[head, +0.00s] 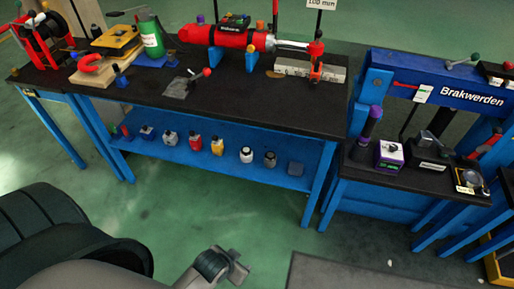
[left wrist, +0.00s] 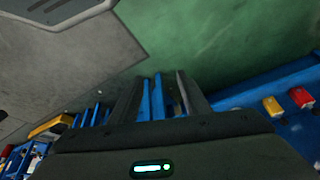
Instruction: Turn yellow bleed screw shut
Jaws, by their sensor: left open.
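A red hydraulic cylinder (head: 222,36) lies on blue supports on the black bench top, its shiny rod running right to a red end piece (head: 315,50). Small coloured knobs sit on and around it, among them a purple one (head: 200,19) and an orange one (head: 260,25). I cannot pick out a yellow bleed screw for certain at this size. My left gripper (head: 232,262) is low in front of the bench, far from the cylinder. In the left wrist view its two fingers (left wrist: 158,92) stand apart with nothing held between them. My right gripper is out of view.
The bench (head: 150,85) has a blue lower shelf (head: 225,165) with several small bottles. A green bottle (head: 150,35) and a red reel (head: 45,30) stand at its left. A blue press frame (head: 440,93) stands right.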

